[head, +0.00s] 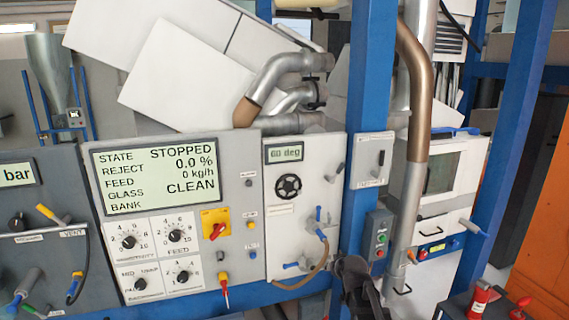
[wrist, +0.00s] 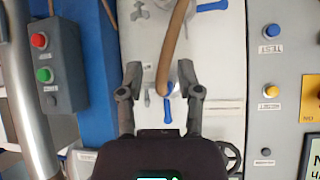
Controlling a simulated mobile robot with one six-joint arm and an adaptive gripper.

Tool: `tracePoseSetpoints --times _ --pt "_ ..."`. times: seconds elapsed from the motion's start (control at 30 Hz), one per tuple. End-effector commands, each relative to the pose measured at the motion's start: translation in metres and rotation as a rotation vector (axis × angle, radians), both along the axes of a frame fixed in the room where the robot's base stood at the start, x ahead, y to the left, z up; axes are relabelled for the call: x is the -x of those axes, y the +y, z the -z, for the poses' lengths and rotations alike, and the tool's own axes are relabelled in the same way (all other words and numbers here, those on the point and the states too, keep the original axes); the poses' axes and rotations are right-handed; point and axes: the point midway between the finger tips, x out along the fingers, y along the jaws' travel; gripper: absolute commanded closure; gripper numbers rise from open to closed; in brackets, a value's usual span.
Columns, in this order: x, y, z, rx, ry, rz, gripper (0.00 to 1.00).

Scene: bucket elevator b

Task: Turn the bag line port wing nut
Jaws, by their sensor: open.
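Small blue-handled fittings sit on the white panel (head: 304,190) with the "60 deg" display. An upper blue handle (head: 318,214) stands near the top end of a tan hose (head: 322,258), with another blue piece just below it. In the wrist view a blue handle (wrist: 168,106) shows beside the hose end, with a small grey winged piece (wrist: 148,97) left of it. Which piece is the bag line port wing nut I cannot tell; the labels are too small. My gripper (wrist: 161,76) is open, its fingers on either side of the hose end, apparently holding nothing. In the head view it is dark and low (head: 355,272).
A blue post (head: 361,75) and a grey button box (head: 379,235) with red and green buttons stand right of the panel. A black handwheel (head: 288,187) is on the panel. Left is a control panel (head: 180,220) whose display reads STOPPED. A metal pipe (head: 410,190) runs down at right.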

Motion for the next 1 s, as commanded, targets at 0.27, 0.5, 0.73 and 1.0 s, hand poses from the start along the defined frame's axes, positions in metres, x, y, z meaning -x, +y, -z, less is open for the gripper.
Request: tracePoseSetpoints --times 0.27,0.5,0.73,1.0 --pt "0.085 0.003 0.073 0.020 0.325 0.001 0.54" --pt "0.167 -0.002 0.120 0.056 0.627 0.048 0.54" --pt "0.222 -0.008 0.140 0.089 0.825 0.099 0.54" --pt "0.236 -0.011 0.141 0.101 0.879 0.116 0.54"
